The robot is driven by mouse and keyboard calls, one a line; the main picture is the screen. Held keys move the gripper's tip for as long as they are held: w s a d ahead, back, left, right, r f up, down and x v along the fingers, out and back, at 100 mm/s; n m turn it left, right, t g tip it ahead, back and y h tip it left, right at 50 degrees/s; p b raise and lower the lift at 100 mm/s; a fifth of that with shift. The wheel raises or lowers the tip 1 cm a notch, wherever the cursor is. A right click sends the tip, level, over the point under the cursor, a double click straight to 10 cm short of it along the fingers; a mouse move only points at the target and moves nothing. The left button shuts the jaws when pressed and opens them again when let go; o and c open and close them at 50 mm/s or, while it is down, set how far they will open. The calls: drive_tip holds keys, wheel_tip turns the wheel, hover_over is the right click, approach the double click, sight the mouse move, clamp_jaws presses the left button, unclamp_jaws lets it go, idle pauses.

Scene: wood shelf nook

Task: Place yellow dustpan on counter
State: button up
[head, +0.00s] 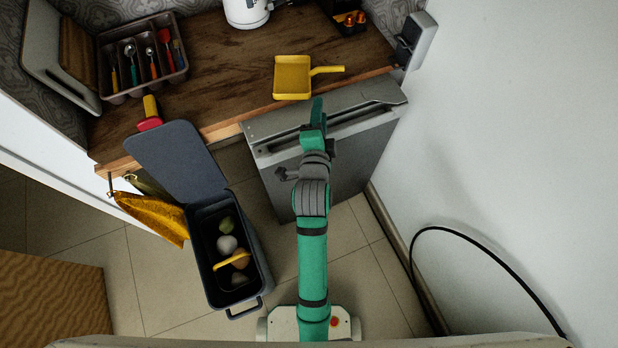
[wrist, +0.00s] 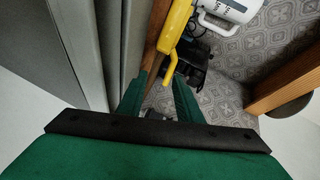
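The yellow dustpan (head: 291,78) lies on the wooden counter (head: 225,65) near its front edge, with its handle pointing right. My gripper (head: 317,103) is in front of the counter edge, just below the dustpan in the head view. In the wrist view my gripper's two green fingers (wrist: 157,92) stand apart with nothing between them. The dustpan (wrist: 174,32) shows beyond the fingertips there, its handle end nearest them. The gripper looks clear of the dustpan.
A cutlery tray (head: 143,62) and cutting boards stand at the counter's left, a white kettle (head: 246,12) at the back. Below are a grey dishwasher (head: 345,150) and an open-lidded bin (head: 205,255) with several round items. A white wall (head: 520,150) bounds the right.

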drive_tip(key=s+f+n, duration=0.5)
drive_tip(key=s+f, duration=0.1)
drive_tip(key=s, duration=0.4)
drive_tip(key=s+a+n+y, duration=0.1)
drive_tip(key=s+a+n, duration=0.2)
drive_tip(key=s+n, duration=0.8)
drive_tip(key=s, duration=1.5)
drive_tip(key=shift+s+r+y, duration=0.25)
drive_tip(key=shift+s+y, duration=0.05)
drive_tip(key=shift+s, duration=0.1)
drive_tip(key=shift+a, duration=0.1)
